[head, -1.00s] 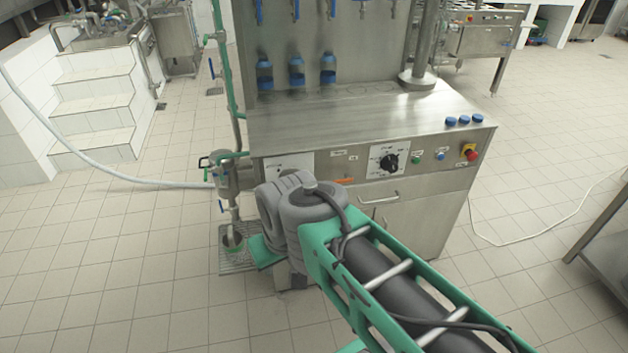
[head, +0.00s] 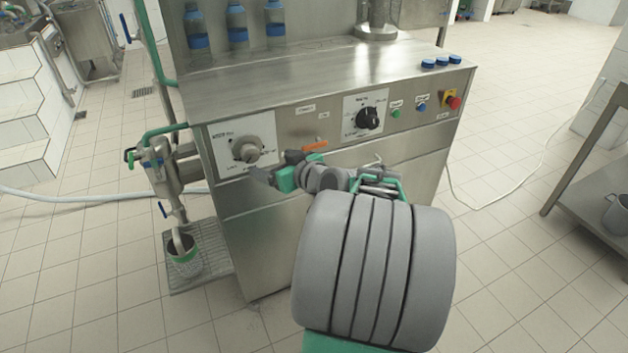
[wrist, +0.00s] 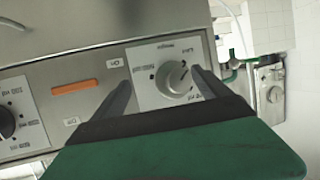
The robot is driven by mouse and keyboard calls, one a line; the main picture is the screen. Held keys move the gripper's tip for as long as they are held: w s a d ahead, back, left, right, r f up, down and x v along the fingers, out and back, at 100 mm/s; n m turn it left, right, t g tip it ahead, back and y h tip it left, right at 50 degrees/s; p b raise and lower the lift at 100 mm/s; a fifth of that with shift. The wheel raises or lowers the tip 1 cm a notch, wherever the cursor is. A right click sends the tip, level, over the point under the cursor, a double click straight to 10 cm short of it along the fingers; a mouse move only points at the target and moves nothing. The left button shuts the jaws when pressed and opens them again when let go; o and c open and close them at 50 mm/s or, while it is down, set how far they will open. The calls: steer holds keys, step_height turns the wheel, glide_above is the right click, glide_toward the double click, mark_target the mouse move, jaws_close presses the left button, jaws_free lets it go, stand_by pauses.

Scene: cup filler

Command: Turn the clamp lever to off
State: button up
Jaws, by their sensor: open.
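The clamp lever is a short orange bar (head: 315,146) on the machine's front panel, between the silver knob and the black knob. It lies close to horizontal in both views. My gripper (head: 262,177) is in front of the panel, just below the silver knob and left of the lever. In the wrist view my gripper's two dark fingers (wrist: 161,80) are apart, with the silver knob (wrist: 174,80) between them in the picture. They hold nothing.
The silver knob (head: 247,150) and black knob (head: 369,117) sit on white dial plates. Green and blue buttons and a red emergency stop (head: 453,102) are further right. A pipe with a valve (head: 160,165) stands at the machine's left. Open tiled floor lies in front.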

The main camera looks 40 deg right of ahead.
mark_target(316, 145)
steer(key=s+d+m+t+h+b, duration=0.1)
steer(key=d, duration=0.3)
steer(key=s+d+f+m+t+h+b, duration=0.1)
steer(key=s+d+h, duration=0.1)
steer(key=d, duration=0.2)
steer(key=s+d+f+t+h+b, duration=0.1)
steer(key=s+d, duration=0.1)
steer(key=d, duration=0.2)
steer(key=shift+s+f+m+h+b, duration=0.15)
steer(key=shift+f+m+h+b, duration=0.15)
steer(key=shift+m+b, duration=0.1)
steer(key=x, duration=0.5)
steer(key=r+x, duration=0.1)
steer(key=x, duration=0.1)
steer(key=shift+w+d, duration=0.2)
steer(key=shift+w, duration=0.05)
steer(key=shift+c, duration=0.3)
steer(key=c, duration=1.3)
